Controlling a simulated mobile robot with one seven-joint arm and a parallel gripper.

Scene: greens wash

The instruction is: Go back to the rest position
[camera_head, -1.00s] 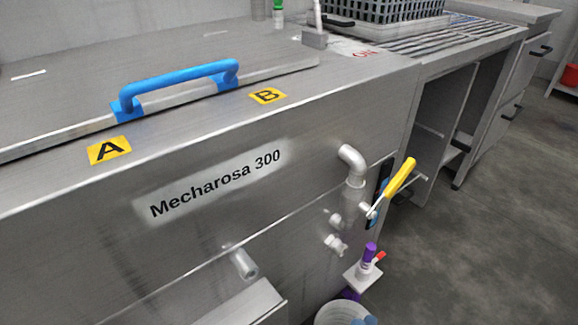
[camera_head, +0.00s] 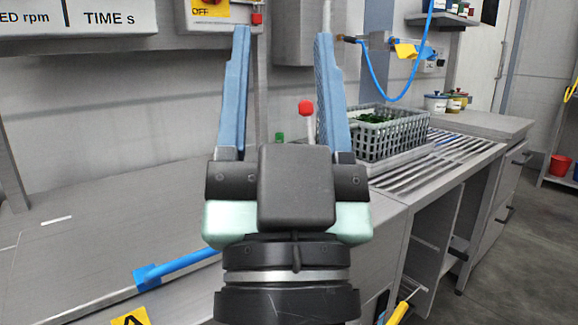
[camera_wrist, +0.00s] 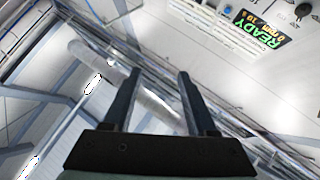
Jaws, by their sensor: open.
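My gripper (camera_head: 283,95) stands upright in the middle of the head view, its two blue fingers spread wide and nothing between them. It is raised in front of the steel machine top (camera_head: 75,255) and hides part of it. In the wrist view my gripper (camera_wrist: 155,85) also shows two dark, parted fingers with no object held. That view looks up at the ceiling and a panel with a lit READY display (camera_wrist: 262,35).
A grey crate with greens (camera_head: 390,135) sits on the slatted drainboard (camera_head: 440,165) at right. A red-topped lever (camera_head: 306,108) rises behind my fingers. A blue handle (camera_head: 180,264) lies low at left. A blue hose (camera_head: 375,80) hangs at the back. Open floor (camera_head: 500,270) is at right.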

